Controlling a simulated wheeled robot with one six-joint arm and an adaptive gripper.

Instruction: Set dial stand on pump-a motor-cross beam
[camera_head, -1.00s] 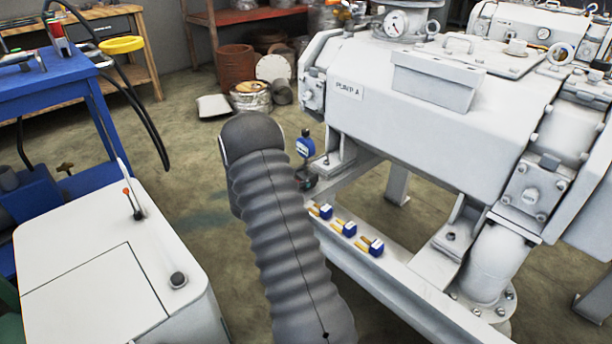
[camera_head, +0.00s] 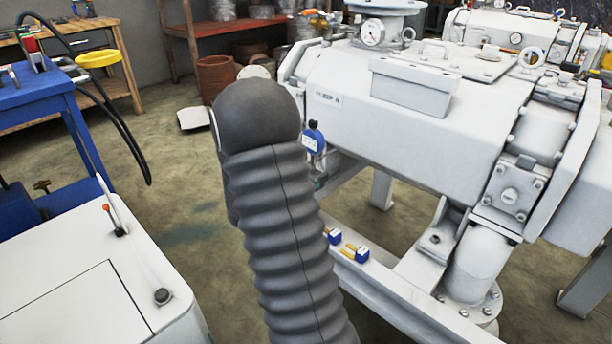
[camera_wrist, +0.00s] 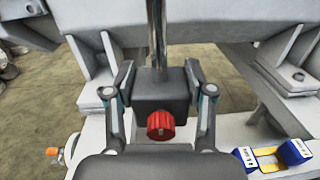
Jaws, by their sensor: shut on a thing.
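The dial stand has a black block base (camera_wrist: 160,95) with a red knob and an upright rod in the wrist view. My gripper (camera_wrist: 160,78) is shut on this base, one finger at each side. In the head view the stand's blue dial (camera_head: 314,137) shows just right of my arm, in front of the white pump marked PUMP A (camera_head: 430,125). My arm hides the base and gripper there. White frame beams (camera_head: 385,285) run below the pump. In the wrist view, white beam surfaces (camera_wrist: 235,132) lie behind and below the base; I cannot tell if it touches one.
Blue-and-yellow pieces (camera_head: 355,252) lie on the near beam, also at the wrist view's lower right (camera_wrist: 268,160). A bolted pump foot (camera_wrist: 292,75) stands right of the stand.

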